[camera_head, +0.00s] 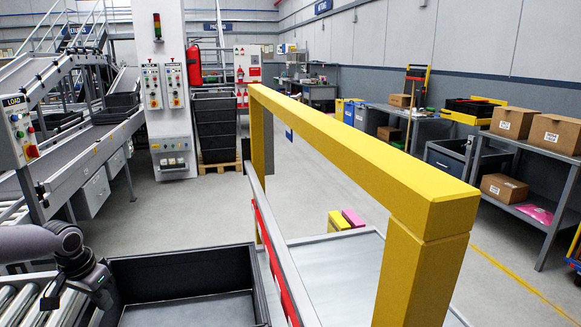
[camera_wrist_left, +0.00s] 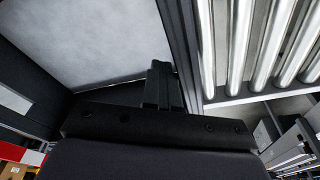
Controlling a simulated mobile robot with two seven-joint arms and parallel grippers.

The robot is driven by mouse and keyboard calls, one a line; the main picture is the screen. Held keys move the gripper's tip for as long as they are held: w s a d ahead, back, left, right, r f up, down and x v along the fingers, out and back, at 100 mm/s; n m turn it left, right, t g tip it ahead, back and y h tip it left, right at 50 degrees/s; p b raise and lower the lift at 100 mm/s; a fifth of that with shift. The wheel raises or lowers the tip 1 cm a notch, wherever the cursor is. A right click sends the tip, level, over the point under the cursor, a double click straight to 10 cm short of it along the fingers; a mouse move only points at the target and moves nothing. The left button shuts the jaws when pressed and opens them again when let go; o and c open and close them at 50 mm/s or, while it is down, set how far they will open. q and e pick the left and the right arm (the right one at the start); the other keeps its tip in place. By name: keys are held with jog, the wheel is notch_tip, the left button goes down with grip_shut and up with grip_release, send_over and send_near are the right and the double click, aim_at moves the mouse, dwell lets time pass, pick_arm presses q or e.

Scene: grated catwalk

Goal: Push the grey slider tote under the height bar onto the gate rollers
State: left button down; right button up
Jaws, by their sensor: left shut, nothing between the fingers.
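The dark grey tote (camera_head: 181,259), open and empty inside, sits at the bottom of the head view. My left gripper (camera_head: 97,282) is at the tote's left wall, partly cut off by its dark housing. In the left wrist view its shut fingers (camera_wrist_left: 163,80) are close to the tote wall (camera_wrist_left: 180,35), with the pale tote floor (camera_wrist_left: 90,40) to the left; I cannot tell whether they touch. The yellow height bar (camera_head: 365,150) stands to the right of the tote. Rollers (camera_head: 25,300) show left of the tote, also in the wrist view (camera_wrist_left: 240,45). My right gripper is out of view.
A red-marked rail (camera_head: 272,255) runs between the tote and the yellow frame's post (camera_head: 415,275). Beyond the rail lies a pale flat surface (camera_head: 345,262) with yellow (camera_head: 338,221) and pink (camera_head: 353,218) blocks at its far edge. A sloped conveyor (camera_head: 85,150) stands behind left.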

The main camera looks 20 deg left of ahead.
pick_arm(q)
jog(key=shift+s+a+r+p, duration=0.1)
jog(key=shift+s+a+p, duration=0.55)
jog(key=shift+s+a, duration=0.25)
jog(key=shift+s+a+b, duration=0.35)
jog(key=shift+s+a, duration=0.3)
jog(key=shift+a, duration=0.35)
notch_tip(320, 180, up, 8)
dwell(0.8)
jog(key=shift+s, duration=0.1)
